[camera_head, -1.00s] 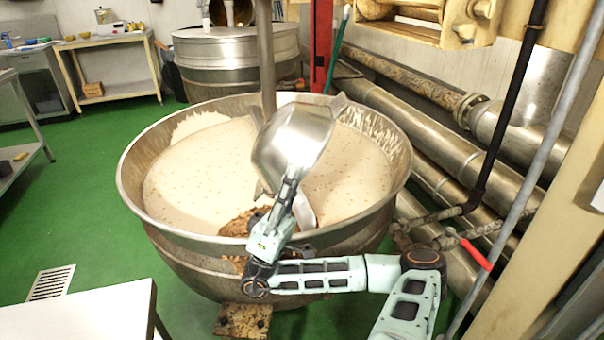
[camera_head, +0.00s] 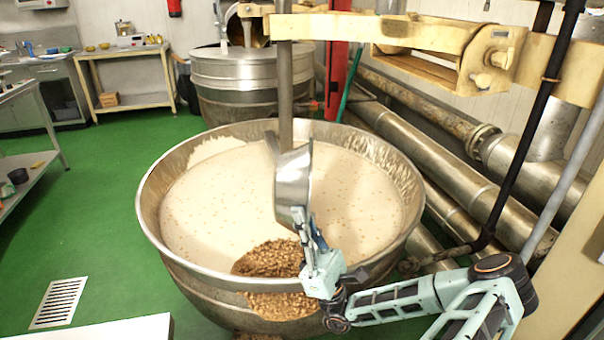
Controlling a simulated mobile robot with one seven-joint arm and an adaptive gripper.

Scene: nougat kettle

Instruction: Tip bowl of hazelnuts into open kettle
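The steel bowl (camera_head: 292,185) is tipped steeply on its side above the near middle of the open kettle (camera_head: 152,222). My gripper (camera_head: 303,218) is at the bowl's lower edge and appears shut on it. The fingertips are too small to make out clearly. The bowl's inside is mostly turned from view, so I cannot tell whether nuts remain in it. A brown heap of hazelnuts (camera_head: 268,260) lies on the pale nougat (camera_head: 225,205) inside the kettle's near rim. A similar brown patch (camera_head: 282,305) shows below the rim on the outer wall; I cannot tell whether it is nuts or reflection.
A vertical steel shaft (camera_head: 286,95) stands in the kettle, close behind the bowl. A second closed kettle (camera_head: 235,78) stands behind. Large pipes (camera_head: 440,150) run along the right. A white table corner (camera_head: 110,330) is at lower left. Green floor (camera_head: 105,215) is clear at left.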

